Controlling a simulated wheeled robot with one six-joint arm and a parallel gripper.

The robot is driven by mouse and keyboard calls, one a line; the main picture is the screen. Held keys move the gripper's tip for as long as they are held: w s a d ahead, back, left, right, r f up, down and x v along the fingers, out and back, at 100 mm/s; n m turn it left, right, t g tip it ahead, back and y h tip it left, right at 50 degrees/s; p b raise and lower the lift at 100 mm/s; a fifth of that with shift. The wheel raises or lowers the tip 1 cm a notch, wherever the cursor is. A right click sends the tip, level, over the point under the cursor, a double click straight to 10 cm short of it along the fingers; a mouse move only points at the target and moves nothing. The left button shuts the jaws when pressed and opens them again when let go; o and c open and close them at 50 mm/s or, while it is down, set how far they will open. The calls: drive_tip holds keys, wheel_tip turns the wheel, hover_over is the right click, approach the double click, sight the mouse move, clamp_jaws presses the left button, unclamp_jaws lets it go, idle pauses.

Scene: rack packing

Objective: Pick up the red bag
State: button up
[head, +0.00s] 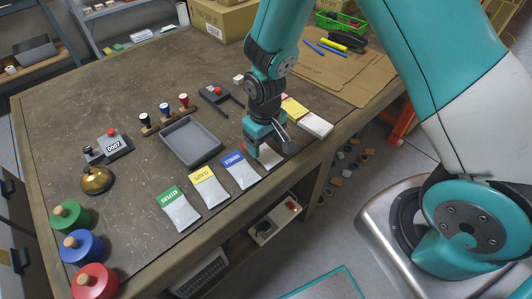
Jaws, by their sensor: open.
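Three small bags with coloured headers lie in a row on the table: a green one (178,210), a yellow one (208,189) and a blue one (240,170). A fourth bag (272,161) lies at the right end of the row, mostly hidden under my gripper. Only its pale lower part shows clearly, so its header colour is hard to tell. My gripper (268,147) is open and points down right over this fourth bag. Whether the fingers touch it cannot be told.
A grey tray (191,142) stands behind the row of bags. Stamps (164,112), a numbering device (112,146), a brass bell (97,180) and coloured round lidded pots (82,246) are to the left. Card stacks (315,124) lie right of my gripper, near the table edge.

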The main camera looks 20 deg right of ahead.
sight(265, 153)
drive_tip(key=shift+f, duration=1.9)
drive_tip(key=c, duration=0.7)
drive_tip(key=shift+r, duration=0.1)
